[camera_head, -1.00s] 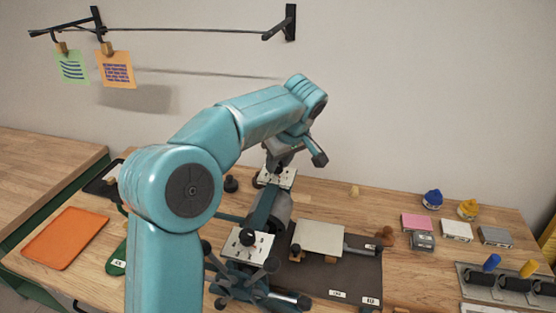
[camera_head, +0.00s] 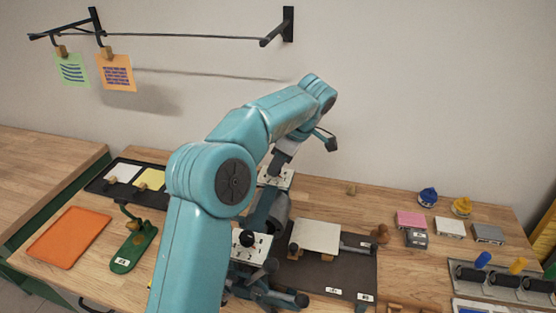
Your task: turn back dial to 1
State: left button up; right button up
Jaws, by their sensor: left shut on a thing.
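The press (camera_head: 262,210) stands mid-table and is partly hidden behind my left arm. It has two pale plates, one at the back (camera_head: 285,182) and one at the front (camera_head: 262,246). A black knob (camera_head: 247,239) sits on the front plate. My left gripper (camera_head: 275,168) points down at the back plate. It is shut on the back dial, which its jaws largely hide. The number the dial points to cannot be read. My right gripper is not in view.
A dark mat with a pale board (camera_head: 316,236) lies right of the press. At left are an orange tray (camera_head: 68,237), a green stand (camera_head: 133,247) and a black tray (camera_head: 97,186) with paper sheets. Ink bottles (camera_head: 428,197) and small blocks stand at right.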

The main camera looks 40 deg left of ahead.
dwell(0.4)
pick_arm(q)
jog(key=o, duration=1)
jog(key=shift+a, duration=0.1)
jog(key=shift+o, duration=0.2)
jog(key=shift+w+d+r, duration=0.1)
jog(key=shift+d+r, duration=0.1)
jog(key=shift+r, duration=0.15)
jog(key=p+v, duration=0.3)
jog(key=v, duration=0.8)
jog(key=shift+p, duration=0.3)
